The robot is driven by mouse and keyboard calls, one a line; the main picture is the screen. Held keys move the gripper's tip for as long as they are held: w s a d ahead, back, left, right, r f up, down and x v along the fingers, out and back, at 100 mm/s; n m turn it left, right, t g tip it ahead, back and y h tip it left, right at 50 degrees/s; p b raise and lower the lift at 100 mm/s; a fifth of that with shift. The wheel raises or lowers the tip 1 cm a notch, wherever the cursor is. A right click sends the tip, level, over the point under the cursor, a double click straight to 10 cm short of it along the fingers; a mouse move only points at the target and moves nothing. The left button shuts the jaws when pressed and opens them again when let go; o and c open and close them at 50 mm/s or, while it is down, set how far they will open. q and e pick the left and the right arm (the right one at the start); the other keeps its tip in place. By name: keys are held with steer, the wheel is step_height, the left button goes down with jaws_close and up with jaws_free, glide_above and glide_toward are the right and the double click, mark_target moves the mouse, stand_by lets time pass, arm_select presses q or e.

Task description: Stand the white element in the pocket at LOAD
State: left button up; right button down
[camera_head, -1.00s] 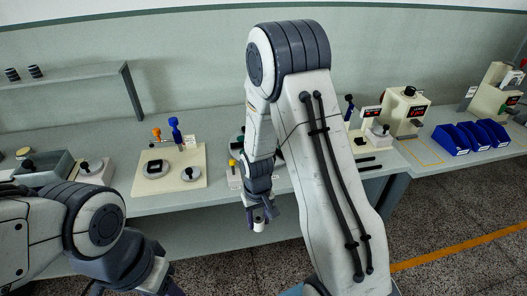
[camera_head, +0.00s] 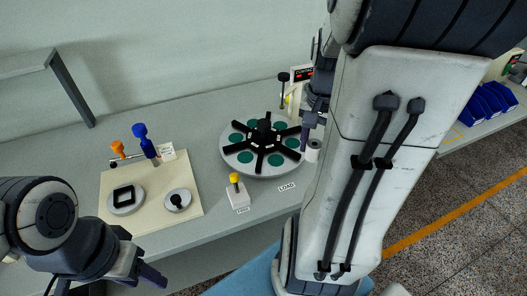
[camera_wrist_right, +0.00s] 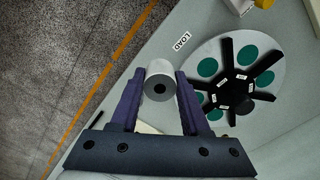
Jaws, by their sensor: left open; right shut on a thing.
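The white element (camera_head: 314,150) is a short cylinder with a dark hole in its end; it also shows in the right wrist view (camera_wrist_right: 160,84). My right gripper (camera_head: 309,128) is shut on it, one finger on each side, at the right edge of the round dial (camera_head: 233,168). The dial has green round pockets between black spokes; it also shows in the right wrist view (camera_wrist_right: 283,55). The LOAD label (camera_head: 287,187) lies on the bench at the dial's front right, apart from the element. My left gripper (camera_head: 148,276) is open and empty at the bench's front left.
A white block with a yellow knob (camera_head: 236,191) stands in front of the dial. A cream board (camera_head: 187,213) with two round fixtures and orange and blue handles is at left. A post with a black knob (camera_head: 284,88) and a red display stand behind the dial.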

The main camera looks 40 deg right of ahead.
steer(key=shift+w, duration=0.3)
steer(key=p, duration=0.1)
glide_above(276, 161)
step_height(276, 161, down, 7)
steer(key=shift+w+r, duration=0.1)
steer(key=shift+f, duration=2)
steer(key=shift+f, duration=0.1)
steer(key=c, duration=0.7)
jaws_free()
